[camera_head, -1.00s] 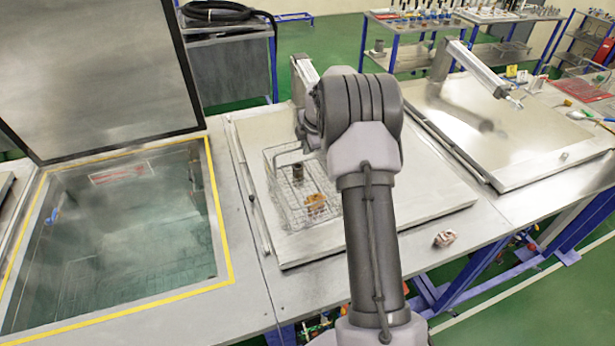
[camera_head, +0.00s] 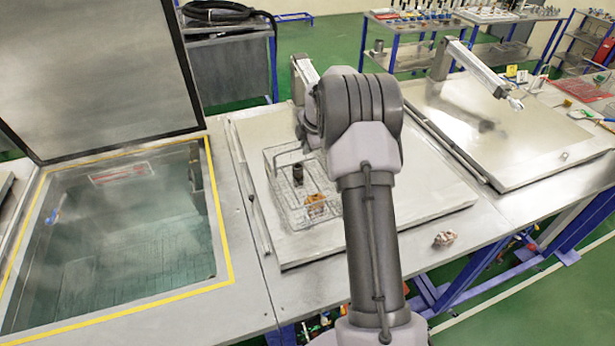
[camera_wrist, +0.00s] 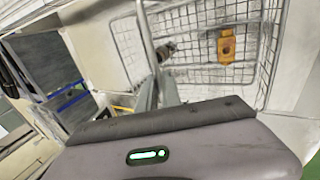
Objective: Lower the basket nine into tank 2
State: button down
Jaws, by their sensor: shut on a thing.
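The wire basket (camera_head: 272,190) hangs in front of the closed middle lid in the head view. It holds a dark cylindrical part (camera_head: 298,174) and an orange-yellow part (camera_head: 316,203). In the wrist view the basket (camera_wrist: 205,50) fills the upper middle, with its handle bar running down to my gripper (camera_wrist: 158,88). My gripper is shut on the basket handle. In the head view my own arm mostly hides the fingers. An open tank (camera_head: 120,235) with greenish liquid and a yellow-edged rim is at left. I see no tank number that I can read.
The raised lid (camera_head: 95,75) stands behind the open tank. Closed metal lids cover the middle (camera_head: 410,195) and right (camera_head: 500,130) stations, each with a cylinder arm. A small pinkish part (camera_head: 445,238) lies on the front ledge. A cart (camera_head: 228,65) with a black hose stands behind.

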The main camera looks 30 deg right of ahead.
jog(key=shift+r+p, duration=0.55)
jog(key=shift+r, duration=1.05)
